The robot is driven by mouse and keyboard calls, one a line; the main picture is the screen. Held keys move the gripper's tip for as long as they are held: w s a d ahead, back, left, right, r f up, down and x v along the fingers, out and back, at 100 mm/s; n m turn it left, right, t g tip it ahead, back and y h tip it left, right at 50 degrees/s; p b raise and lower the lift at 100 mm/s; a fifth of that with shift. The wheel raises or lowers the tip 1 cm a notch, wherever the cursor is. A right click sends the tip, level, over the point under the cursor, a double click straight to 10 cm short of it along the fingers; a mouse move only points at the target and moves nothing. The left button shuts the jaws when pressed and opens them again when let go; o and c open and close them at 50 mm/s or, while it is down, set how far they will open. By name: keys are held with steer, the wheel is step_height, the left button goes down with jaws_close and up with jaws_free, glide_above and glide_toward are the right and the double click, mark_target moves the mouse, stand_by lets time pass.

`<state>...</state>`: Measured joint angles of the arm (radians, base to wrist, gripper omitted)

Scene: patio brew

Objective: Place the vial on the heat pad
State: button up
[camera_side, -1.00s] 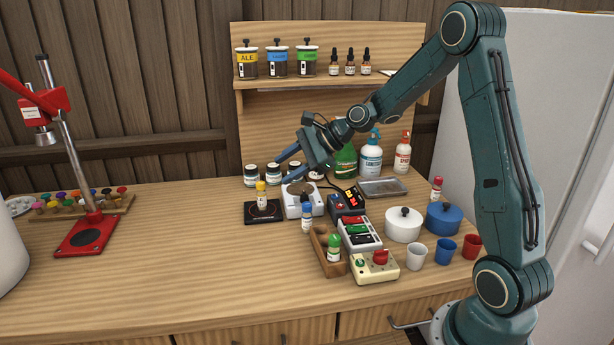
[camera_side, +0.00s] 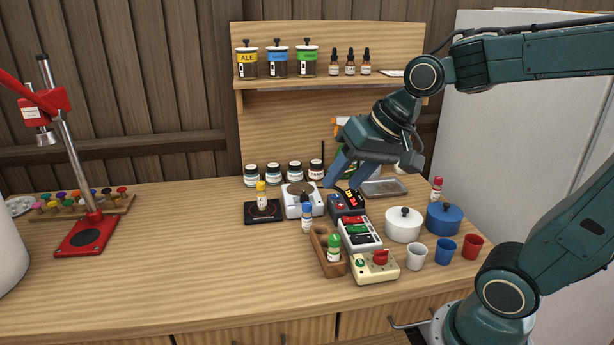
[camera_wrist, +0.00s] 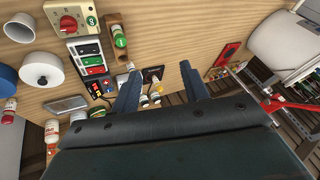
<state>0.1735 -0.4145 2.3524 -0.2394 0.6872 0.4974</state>
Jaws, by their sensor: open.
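A blue-capped vial (camera_side: 306,218) stands in front of the white scale, and a green-capped vial (camera_side: 334,248) is in the wooden rack (camera_side: 334,268). A red-capped vial (camera_side: 437,188) stands at the right. My gripper (camera_side: 346,178) is open and empty, right of the pad and apart from it.
The white scale (camera_side: 291,204) is right of the pad, beside a small digital device (camera_side: 348,200). Several jars (camera_side: 273,175) line the back. Pots (camera_side: 404,226), cups (camera_side: 417,257) and a control box (camera_side: 375,267) are at the right. The left front of the table is clear.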

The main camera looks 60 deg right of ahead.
steer(key=s+n+h, duration=0.1)
steer(key=s+n, duration=0.4)
steer(key=s, duration=0.5)
steer(key=shift+d+f, duration=0.15)
steer(key=shift+f, duration=0.15)
